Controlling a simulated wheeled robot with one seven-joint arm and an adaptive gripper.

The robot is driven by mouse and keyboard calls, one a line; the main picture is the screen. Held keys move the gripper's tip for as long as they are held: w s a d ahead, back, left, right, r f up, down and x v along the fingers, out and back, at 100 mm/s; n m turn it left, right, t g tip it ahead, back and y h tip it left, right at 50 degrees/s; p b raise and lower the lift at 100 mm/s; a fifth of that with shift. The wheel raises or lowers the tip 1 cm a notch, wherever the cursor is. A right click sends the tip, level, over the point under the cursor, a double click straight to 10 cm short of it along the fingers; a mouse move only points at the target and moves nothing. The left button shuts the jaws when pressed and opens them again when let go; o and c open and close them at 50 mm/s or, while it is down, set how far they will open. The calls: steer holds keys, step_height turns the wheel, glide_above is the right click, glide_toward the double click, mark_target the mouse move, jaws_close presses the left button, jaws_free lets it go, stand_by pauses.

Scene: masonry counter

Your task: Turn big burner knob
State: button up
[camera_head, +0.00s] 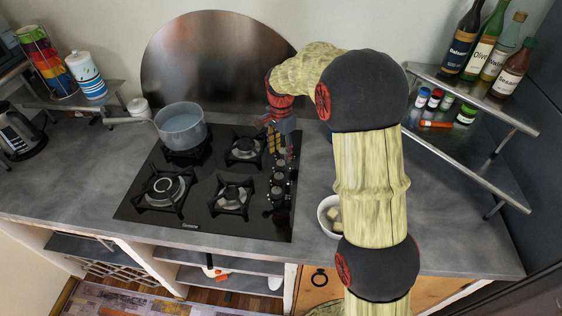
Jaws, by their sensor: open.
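A black gas cooktop (203,206) is set in the grey counter. Its control knobs (279,189) stand in a column along the right side, small and dark. Which of them belongs to the big burner I cannot tell. The big burner (162,188) seems to be the front left one, with a wider ring than the others. My gripper (275,148) hangs over the far end of the knob column, open. It partly hides the far knobs, and I cannot tell whether it touches one.
A pot (181,127) with pale liquid stands on the back left burner, its handle pointing left. A white bowl (323,222) sits right of the cooktop, partly behind my arm. A metal shelf (470,92) with bottles and jars is at the right. A round metal panel (208,62) stands behind the cooktop.

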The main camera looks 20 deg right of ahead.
mark_target(281, 162)
step_height(281, 162, down, 5)
steer(key=shift+f+b, duration=0.2)
steer(key=shift+b, duration=0.35)
steer(key=shift+c, duration=1.4)
steer(key=c, duration=0.8)
steer(key=shift+c, duration=0.4)
